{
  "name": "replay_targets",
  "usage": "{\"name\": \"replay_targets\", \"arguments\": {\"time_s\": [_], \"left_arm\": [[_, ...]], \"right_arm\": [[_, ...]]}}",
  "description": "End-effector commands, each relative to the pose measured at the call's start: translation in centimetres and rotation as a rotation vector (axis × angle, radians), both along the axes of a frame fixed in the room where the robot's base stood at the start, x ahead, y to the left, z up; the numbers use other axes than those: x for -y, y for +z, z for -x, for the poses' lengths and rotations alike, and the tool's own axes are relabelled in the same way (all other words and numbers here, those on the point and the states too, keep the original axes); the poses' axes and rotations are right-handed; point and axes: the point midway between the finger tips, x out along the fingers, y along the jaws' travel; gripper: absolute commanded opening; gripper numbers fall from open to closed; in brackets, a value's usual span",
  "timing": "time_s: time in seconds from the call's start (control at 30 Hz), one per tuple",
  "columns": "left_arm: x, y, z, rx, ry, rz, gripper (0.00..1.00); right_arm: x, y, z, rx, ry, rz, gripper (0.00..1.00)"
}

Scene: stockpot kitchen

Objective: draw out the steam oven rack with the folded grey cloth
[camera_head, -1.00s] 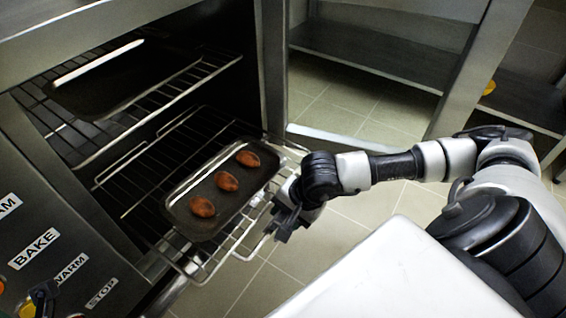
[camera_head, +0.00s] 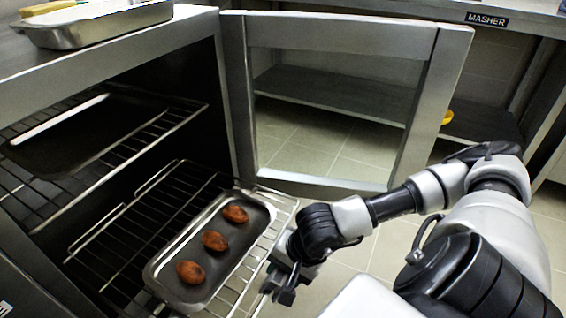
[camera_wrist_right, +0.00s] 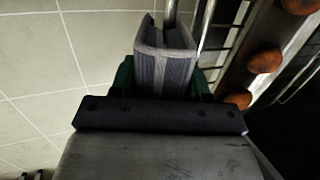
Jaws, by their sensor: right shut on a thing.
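The steam oven rack (camera_head: 247,287) is the lower wire rack, and its front part stands out of the open oven. A dark tray (camera_head: 225,262) with three brown potato-like items (camera_head: 214,240) lies on it. My right gripper (camera_head: 283,281) is at the rack's front edge. In the right wrist view the folded grey cloth (camera_wrist_right: 165,65) sits between the fingers of my right gripper (camera_wrist_right: 163,80), which is shut on it. A metal bar of the rack (camera_wrist_right: 171,14) runs into the cloth's fold. My left gripper is not in view.
An upper rack (camera_head: 150,131) with a dark tray (camera_head: 85,135) is inside the oven. The open framed oven door (camera_head: 418,110) stands right of the opening. A metal pan (camera_head: 100,24) is on top of the oven. Tiled floor (camera_head: 345,265) is clear beside the rack.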

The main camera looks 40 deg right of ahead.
Motion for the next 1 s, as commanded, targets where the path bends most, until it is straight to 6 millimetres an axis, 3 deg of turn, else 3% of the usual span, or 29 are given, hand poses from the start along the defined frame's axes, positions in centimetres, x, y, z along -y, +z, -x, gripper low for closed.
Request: {"name": "replay_targets", "arguments": {"time_s": [1.0], "left_arm": [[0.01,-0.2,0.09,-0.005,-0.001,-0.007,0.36]], "right_arm": [[0.04,0.93,0.09,0.001,0.0,0.0,0.16]]}}
